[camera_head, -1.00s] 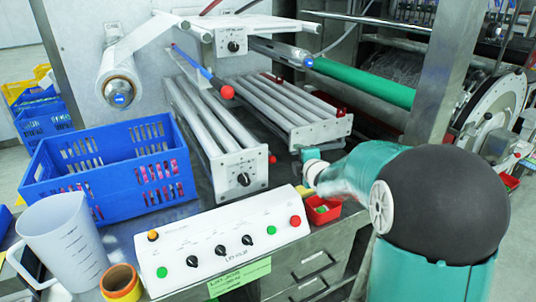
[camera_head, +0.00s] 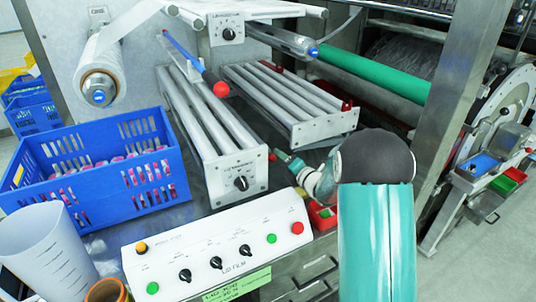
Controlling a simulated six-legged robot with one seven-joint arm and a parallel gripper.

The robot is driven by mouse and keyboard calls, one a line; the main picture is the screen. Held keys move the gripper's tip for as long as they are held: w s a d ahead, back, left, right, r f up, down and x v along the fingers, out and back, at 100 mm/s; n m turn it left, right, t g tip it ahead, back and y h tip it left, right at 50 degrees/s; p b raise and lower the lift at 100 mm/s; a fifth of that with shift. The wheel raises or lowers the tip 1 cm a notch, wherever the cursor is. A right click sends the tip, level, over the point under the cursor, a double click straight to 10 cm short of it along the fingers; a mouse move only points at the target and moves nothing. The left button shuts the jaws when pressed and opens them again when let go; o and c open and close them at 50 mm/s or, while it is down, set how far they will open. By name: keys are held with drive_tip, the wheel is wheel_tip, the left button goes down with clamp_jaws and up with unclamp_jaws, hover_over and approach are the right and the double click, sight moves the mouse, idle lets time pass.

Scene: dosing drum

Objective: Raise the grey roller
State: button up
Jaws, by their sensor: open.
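A grey roller (camera_head: 283,40) with a blue end cap sits at the upper middle, beside and above the green roller (camera_head: 375,75). More grey rollers lie in the front roller unit (camera_head: 237,172) and the rear roller unit (camera_head: 322,127). A blue lever (camera_head: 185,54) with a red ball (camera_head: 221,89) slants over the front unit. A small red knob (camera_head: 272,157) shows at that unit's right side. My gripper (camera_head: 281,156) is open and small in view, close to the right of this knob; whether it touches cannot be told. My forearm comes from the lower right.
A blue crate (camera_head: 88,213) of packets stands at left, with a measuring jug (camera_head: 48,255) before it. The control panel (camera_head: 217,250) lies in front, with a small red bin (camera_head: 322,214) near my wrist. A steel post (camera_head: 450,110) stands at right.

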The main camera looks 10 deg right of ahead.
drive_tip(key=shift+w+f+n+y, duration=0.25)
drive_tip(key=shift+f+n+y, duration=0.3)
drive_tip(key=shift+f, duration=0.35)
drive_tip(key=shift+s+a+f+n, duration=0.1)
drive_tip(key=shift+s+n, duration=0.05)
drive_tip(key=shift+n, duration=0.1)
drive_tip(key=shift+a+f+y, duration=0.1)
drive_tip(key=shift+f+y, duration=0.25)
drive_tip(key=shift+f, duration=0.05)
drive_tip(key=shift+x, duration=3.75)
drive_tip(key=shift+c, duration=0.2)
drive_tip(key=shift+n, duration=0.3)
drive_tip(key=c, duration=1.1)
drive_tip(key=shift+a+r, duration=0.1)
